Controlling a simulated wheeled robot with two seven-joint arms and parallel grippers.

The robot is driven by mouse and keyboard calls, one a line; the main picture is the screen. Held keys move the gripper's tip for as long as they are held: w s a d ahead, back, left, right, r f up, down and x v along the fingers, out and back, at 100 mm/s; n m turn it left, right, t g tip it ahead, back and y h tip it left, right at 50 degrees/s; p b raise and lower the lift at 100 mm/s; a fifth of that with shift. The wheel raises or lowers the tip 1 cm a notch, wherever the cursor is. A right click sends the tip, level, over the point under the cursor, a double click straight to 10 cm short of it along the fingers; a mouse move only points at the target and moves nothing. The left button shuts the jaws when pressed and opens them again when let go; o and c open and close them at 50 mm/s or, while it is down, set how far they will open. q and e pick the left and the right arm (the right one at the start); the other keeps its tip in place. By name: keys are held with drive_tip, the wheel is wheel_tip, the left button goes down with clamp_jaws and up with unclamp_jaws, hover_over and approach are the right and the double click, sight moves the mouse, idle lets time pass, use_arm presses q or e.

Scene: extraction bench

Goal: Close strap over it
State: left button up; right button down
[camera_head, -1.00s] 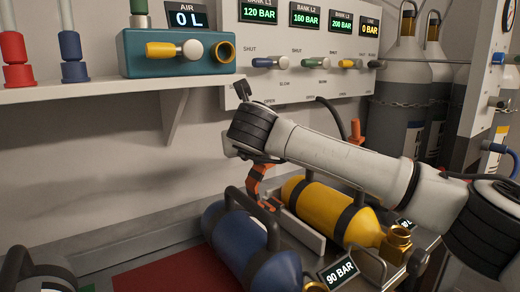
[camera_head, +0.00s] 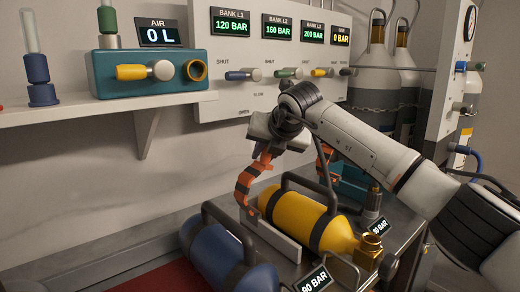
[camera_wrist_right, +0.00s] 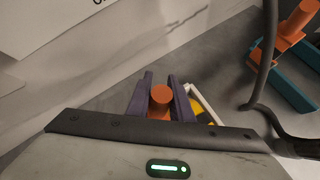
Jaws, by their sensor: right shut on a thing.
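A yellow cylinder (camera_head: 300,215) with dark bands, a dark handle and a brass valve (camera_head: 370,248) lies in a grey cradle (camera_head: 275,243) on the bench. An orange strap (camera_head: 252,182) with dark segments curves up from the cradle's left side, and its upper end is at my right gripper (camera_head: 270,140). In the right wrist view the two dark fingers of the right gripper (camera_wrist_right: 160,90) flank a round orange end of the strap (camera_wrist_right: 160,97). The strap stands up beside the cylinder, not across it. My left gripper is not in view.
A blue cylinder (camera_head: 225,258) lies at the front left. A shelf (camera_head: 80,112) and a valve panel (camera_head: 270,75) are on the wall above.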

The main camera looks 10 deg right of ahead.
drive_tip(key=shift+r, duration=0.1)
idle(0.3)
drive_tip(key=c, duration=1.6)
unclamp_jaws()
drive_tip(key=shift+o, duration=0.2)
drive_tip(key=v, duration=1)
drive_tip(key=shift+b, duration=0.4)
drive_tip(key=shift+d+r, duration=0.1)
